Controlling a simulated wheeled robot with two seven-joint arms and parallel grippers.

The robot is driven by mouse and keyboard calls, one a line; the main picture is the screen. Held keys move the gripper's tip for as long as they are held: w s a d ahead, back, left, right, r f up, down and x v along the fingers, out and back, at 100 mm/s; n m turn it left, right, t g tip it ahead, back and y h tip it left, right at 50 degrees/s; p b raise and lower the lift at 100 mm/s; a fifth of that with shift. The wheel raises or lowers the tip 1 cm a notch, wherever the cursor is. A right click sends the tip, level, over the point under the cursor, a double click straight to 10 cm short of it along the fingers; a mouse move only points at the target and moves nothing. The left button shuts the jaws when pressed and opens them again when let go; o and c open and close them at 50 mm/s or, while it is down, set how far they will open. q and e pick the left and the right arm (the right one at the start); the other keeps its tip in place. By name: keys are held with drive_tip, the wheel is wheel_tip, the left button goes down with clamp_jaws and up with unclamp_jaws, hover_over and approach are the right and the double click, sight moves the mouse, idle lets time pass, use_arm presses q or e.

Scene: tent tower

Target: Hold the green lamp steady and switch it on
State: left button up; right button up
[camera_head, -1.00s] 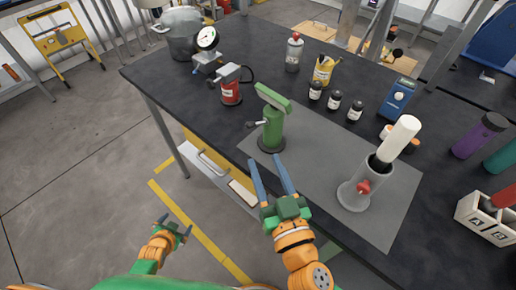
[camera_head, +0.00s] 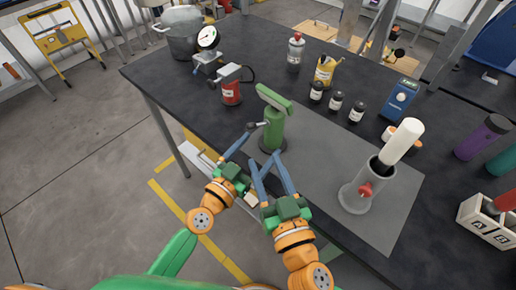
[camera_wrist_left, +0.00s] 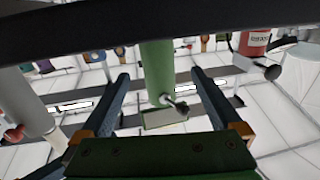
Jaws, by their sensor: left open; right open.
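The green lamp (camera_head: 273,125) stands upright on a dark round base near the table's front edge, its slanted head on top. A small dark-tipped lever (camera_head: 253,125) sticks out from its left side. My left gripper (camera_head: 264,146) is open in front of the lamp, fingertips near either side of its lower post. In the left wrist view, which looks inverted, the green post (camera_wrist_left: 157,72) and lever (camera_wrist_left: 176,103) show between the two spread fingers, with gaps on both sides. My right gripper (camera_head: 266,162) is open and empty just in front of the lamp, its fingers overlapping the left one's in the picture.
A grey cylinder (camera_head: 358,197) with a red knob and white top stands right on the grey mat (camera_head: 310,170). A red device (camera_head: 232,92) stands to the left. Several dark bottles (camera_head: 336,102) stand behind. A white lettered box (camera_head: 485,222) is at far right.

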sight(268, 138)
use_arm(q)
drive_tip(key=x, duration=0.7)
drive_tip(key=shift+d, duration=0.15)
drive_tip(key=shift+s, duration=0.1)
drive_tip(key=shift+c, duration=0.2)
